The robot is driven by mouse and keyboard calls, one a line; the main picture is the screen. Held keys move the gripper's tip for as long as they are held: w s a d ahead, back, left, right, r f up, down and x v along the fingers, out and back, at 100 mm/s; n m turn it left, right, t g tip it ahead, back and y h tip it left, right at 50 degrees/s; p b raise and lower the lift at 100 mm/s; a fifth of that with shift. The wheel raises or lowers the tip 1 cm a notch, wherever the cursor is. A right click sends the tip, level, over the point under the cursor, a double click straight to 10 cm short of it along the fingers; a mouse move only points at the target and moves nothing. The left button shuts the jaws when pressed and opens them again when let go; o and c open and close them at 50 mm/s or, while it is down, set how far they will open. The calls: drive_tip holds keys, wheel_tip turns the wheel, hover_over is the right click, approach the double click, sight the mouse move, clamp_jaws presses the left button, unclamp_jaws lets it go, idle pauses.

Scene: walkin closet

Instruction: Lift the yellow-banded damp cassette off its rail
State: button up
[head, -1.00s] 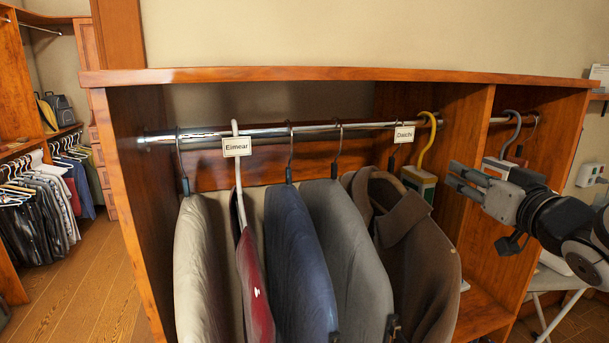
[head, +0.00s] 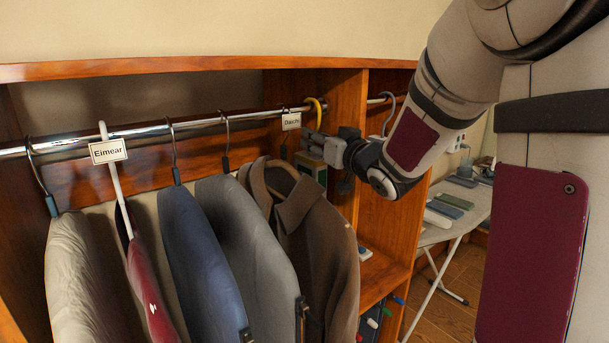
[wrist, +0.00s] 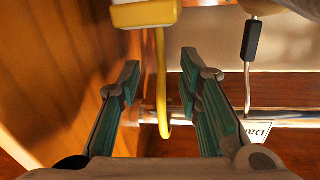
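The yellow-banded damp cassette (head: 312,166) hangs by its yellow hook (head: 318,106) at the right end of the chrome rail (head: 150,131), beside the wooden divider. Its lower body is partly hidden by a brown coat and my gripper. My gripper (head: 322,143) is at the cassette's hook height. In the wrist view my gripper (wrist: 158,85) is open, with one green-padded finger on each side of the yellow hook (wrist: 162,90). Neither finger clearly touches it. The cassette's pale end with a yellow band (wrist: 145,13) shows at the top there, and the hook still loops over the rail (wrist: 240,124).
A hanger labelled Daichi (head: 291,121) with the brown coat (head: 318,235) hangs close left. A grey hook (head: 388,108) hangs past the divider (head: 346,110). Several garments and an Eimear tag (head: 108,150) fill the rail leftward. An ironing board (head: 465,215) stands right.

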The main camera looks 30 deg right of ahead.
sight(318, 127)
drive_tip(key=shift+w, duration=1.3)
clamp_jaws()
drive_tip(key=shift+r, duration=0.15)
drive_tip(key=shift+a+r+p, duration=0.1)
drive_tip(key=shift+r+p, duration=0.7)
drive_tip(key=shift+r, duration=0.5)
